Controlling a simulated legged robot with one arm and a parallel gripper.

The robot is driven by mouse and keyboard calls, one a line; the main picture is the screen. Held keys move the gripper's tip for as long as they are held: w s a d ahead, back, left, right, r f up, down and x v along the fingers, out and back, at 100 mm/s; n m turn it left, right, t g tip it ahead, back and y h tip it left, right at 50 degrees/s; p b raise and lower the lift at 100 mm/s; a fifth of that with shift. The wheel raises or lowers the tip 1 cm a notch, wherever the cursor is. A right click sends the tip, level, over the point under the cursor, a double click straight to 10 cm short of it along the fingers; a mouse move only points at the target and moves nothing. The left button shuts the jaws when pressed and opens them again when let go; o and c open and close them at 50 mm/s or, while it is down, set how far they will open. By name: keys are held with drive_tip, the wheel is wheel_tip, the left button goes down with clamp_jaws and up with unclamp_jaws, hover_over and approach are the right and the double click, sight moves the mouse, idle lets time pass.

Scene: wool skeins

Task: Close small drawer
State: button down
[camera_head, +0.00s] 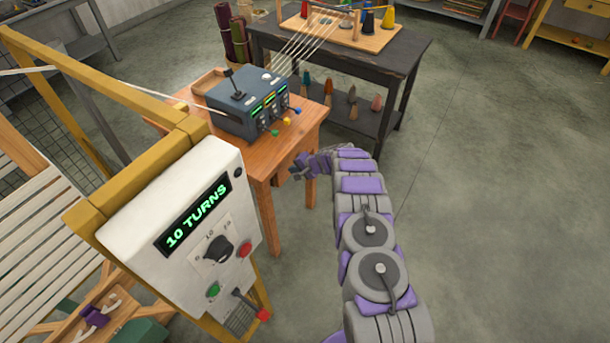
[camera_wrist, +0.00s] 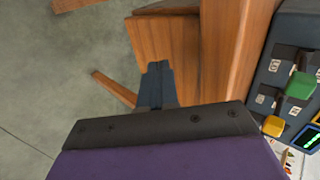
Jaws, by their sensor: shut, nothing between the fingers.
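The small wooden table (camera_head: 262,168) carries a grey control box (camera_head: 250,100). In the wrist view, a wooden panel (camera_wrist: 165,40) that looks like the small drawer's front shows below the tabletop (camera_wrist: 235,50). A dark strip along its upper edge may be the drawer's inside, so it seems partly out; how far I cannot tell. In the head view I cannot make out the drawer. My gripper (camera_head: 297,170) is beside the table's right side, below the top. Its fingers (camera_wrist: 157,70) are shut and empty, their tips close to the panel; contact is unclear.
The control box's knobs (camera_wrist: 300,84) are close to my wrist. A dark workbench (camera_head: 345,55) stands behind the table. A panel reading "10 TURNS" (camera_head: 190,225) on a yellow frame stands at left front. The floor (camera_head: 490,200) to the right is clear.

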drive_tip(key=p+v, duration=0.2)
drive_tip(key=v, duration=0.9)
drive_tip(key=shift+d+f, duration=0.25)
drive_tip(key=shift+d, duration=0.2)
drive_tip(key=shift+r, duration=0.15)
